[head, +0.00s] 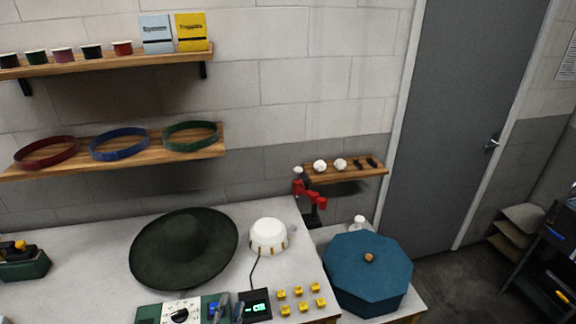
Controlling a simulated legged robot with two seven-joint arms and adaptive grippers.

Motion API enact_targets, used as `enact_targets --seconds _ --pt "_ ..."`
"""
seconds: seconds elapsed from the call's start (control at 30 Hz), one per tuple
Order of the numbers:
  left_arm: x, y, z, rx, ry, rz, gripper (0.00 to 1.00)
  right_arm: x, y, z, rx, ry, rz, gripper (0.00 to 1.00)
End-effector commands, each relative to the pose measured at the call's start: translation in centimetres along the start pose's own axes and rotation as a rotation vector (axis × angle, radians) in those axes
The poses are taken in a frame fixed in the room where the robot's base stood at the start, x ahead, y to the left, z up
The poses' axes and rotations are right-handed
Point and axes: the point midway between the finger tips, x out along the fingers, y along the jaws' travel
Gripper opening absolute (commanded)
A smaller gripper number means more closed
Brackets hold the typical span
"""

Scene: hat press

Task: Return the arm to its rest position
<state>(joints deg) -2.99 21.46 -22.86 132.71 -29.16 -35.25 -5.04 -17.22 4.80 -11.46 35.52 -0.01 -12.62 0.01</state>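Two dark grey fingertips of my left gripper (229,308) show at the bottom edge, in front of the green control box (150,314) with its white dial. The tips look a little apart with nothing seen between them; the rest of the gripper is out of the frame. My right gripper is not in view. A dark green wide-brimmed hat (185,243) lies on the grey worktop behind the box. A white domed device (268,234) with a cord stands right of the hat. A red jointed arm (308,190) on a dark post stands at the worktop's back right.
A blue octagonal lidded box (368,267) stands at the right. Wall shelves hold hat bands (119,144) and small pots (63,56). A grey door (462,120) is behind; the space above the worktop is clear.

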Motion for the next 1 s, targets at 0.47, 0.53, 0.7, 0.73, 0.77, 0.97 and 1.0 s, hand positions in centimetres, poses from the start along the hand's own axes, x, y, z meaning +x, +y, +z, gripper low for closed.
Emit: enact_targets --seconds 0.47,0.53,0.7,0.73,0.77,0.97,1.0 --pt "-20.7 13.2 16.6 -0.577 -1.045 0.416 0.40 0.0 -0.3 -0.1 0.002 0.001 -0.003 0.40" --pt "-23.4 14.2 16.9 -0.615 -1.134 0.460 0.40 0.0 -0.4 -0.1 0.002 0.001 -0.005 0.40" --pt "-27.4 16.9 18.1 -0.672 -1.284 0.541 0.40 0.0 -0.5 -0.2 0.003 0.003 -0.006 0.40" --pt "-27.2 17.7 18.8 -0.669 -1.286 0.543 0.40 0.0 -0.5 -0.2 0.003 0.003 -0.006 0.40" --pt "-27.1 18.4 19.5 -0.668 -1.289 0.544 0.40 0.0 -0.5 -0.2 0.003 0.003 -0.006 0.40" --pt "-27.0 24.1 24.6 -0.660 -1.311 0.562 0.40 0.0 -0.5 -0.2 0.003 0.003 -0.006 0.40" --pt "-27.2 25.4 25.8 -0.658 -1.318 0.567 0.40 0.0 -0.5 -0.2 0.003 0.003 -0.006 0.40"
